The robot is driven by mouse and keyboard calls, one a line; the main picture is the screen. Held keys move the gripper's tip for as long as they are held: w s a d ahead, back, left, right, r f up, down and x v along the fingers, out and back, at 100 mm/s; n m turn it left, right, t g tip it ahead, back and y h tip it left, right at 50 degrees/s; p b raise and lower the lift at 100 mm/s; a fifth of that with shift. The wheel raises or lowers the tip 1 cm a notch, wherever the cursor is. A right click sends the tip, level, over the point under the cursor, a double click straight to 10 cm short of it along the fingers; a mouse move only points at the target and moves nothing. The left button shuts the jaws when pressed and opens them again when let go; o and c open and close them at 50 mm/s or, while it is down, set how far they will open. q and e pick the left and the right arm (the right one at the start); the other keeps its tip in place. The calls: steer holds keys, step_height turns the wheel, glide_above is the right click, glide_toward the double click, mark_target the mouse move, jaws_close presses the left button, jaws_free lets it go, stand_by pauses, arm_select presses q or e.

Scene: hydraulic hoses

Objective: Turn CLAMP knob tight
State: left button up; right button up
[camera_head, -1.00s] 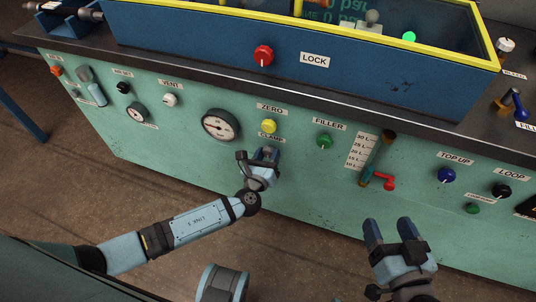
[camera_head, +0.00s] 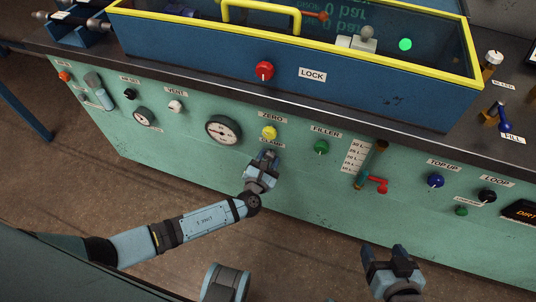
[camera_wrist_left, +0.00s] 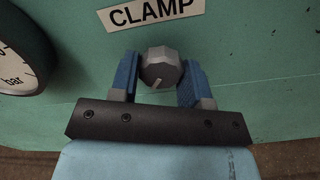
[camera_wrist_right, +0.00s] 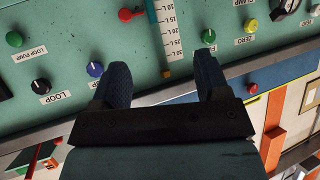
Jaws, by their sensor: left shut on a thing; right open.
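The grey CLAMP knob (camera_wrist_left: 160,66) is on the green front panel in the left wrist view, just under its CLAMP label (camera_wrist_left: 153,12). A pale pointer line on it points down and slightly left. My left gripper (camera_wrist_left: 158,84) is shut on the knob, with one blue finger on each side. In the head view my left gripper (camera_head: 267,160) is at the panel below the ZERO knob and hides the CLAMP knob. My right gripper (camera_head: 385,257) is open and empty, away from the panel at the lower right. Its spread fingers also show in the right wrist view (camera_wrist_right: 162,85).
The yellow ZERO knob (camera_head: 269,132) is just above the left gripper, and a round gauge (camera_head: 223,130) is to its left. The green FILLER knob (camera_head: 321,147) and a red valve handle (camera_head: 378,185) are to the right. A red LOCK knob (camera_head: 264,70) is on the blue box.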

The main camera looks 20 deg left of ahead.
arm_select(q)
steer(key=m+p, duration=0.1)
steer(key=m, duration=0.1)
steer(key=m+p, duration=0.2)
steer(key=m, duration=0.1)
steer(key=shift+r+m+p, duration=0.3)
steer(key=shift+r+p, duration=0.05)
steer(key=shift+p, duration=0.05)
steer(key=m+p, duration=0.2)
steer(key=m, duration=0.2)
steer(key=shift+w+a+m+p, duration=0.1)
steer(key=shift+m+p, duration=0.3)
steer(key=shift+f, duration=0.1)
steer(key=o, duration=0.9)
steer(key=shift+f, duration=0.1)
